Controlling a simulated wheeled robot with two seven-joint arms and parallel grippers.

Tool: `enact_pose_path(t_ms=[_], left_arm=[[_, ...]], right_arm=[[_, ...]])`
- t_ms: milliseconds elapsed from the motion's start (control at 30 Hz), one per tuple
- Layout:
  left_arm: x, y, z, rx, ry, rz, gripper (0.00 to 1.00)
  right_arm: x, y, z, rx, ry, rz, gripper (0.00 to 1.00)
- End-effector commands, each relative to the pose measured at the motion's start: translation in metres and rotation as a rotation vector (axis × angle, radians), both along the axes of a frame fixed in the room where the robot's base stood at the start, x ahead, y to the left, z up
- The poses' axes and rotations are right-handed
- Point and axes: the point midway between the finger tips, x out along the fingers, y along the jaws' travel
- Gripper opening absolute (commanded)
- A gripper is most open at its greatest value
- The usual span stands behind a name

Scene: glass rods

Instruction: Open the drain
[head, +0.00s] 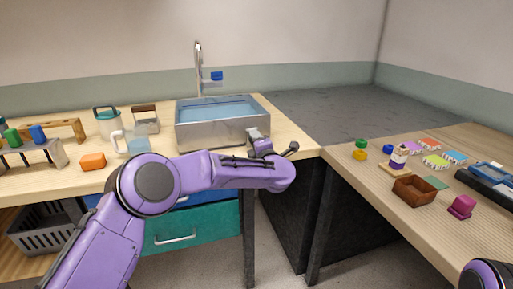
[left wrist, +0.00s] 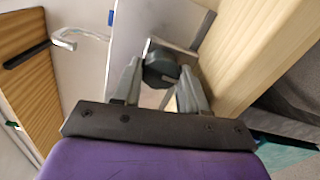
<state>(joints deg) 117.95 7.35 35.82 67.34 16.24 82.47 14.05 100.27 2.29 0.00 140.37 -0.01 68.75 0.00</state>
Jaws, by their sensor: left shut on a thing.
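The metal sink basin (head: 195,136) stands on the wooden counter with blue water in it. Its pale side wall (left wrist: 125,50) also shows in the left wrist view. A dark grey round drain knob (left wrist: 159,64) sits by that wall. My left gripper (head: 260,143) is at the sink's front right corner. In the left wrist view its two fingers (left wrist: 160,78) are closed on the knob from both sides. The arm hides the knob in the head view. My right gripper is out of view; only a purple part of that arm shows at the lower right.
A tap (head: 198,65) with a blue part rises behind the sink. A jug (head: 108,122), a mug (head: 135,144) and an orange block (head: 93,161) stand left of it. The right table (head: 370,210) holds a brown box (head: 414,191) and small colored items.

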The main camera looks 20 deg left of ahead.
Motion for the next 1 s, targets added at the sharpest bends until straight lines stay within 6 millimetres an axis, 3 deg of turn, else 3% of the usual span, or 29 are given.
enact_pose_path(t_ms=[667,700,733,1000], left_arm=[[-0.0002,-0.0015,-0.0010,-0.046,-0.029,-0.002,0.12],[-0.0002,-0.0015,-0.0010,-0.046,-0.029,-0.002,0.55],[-0.0001,-0.0014,-0.0010,-0.046,-0.029,-0.002,0.65],[-0.0005,-0.0004,-0.0020,-0.045,-0.027,0.000,0.68]], right_arm=[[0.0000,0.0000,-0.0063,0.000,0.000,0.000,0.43],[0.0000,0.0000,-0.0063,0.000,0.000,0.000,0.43],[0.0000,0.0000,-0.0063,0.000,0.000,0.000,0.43],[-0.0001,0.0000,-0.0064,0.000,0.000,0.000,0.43]])
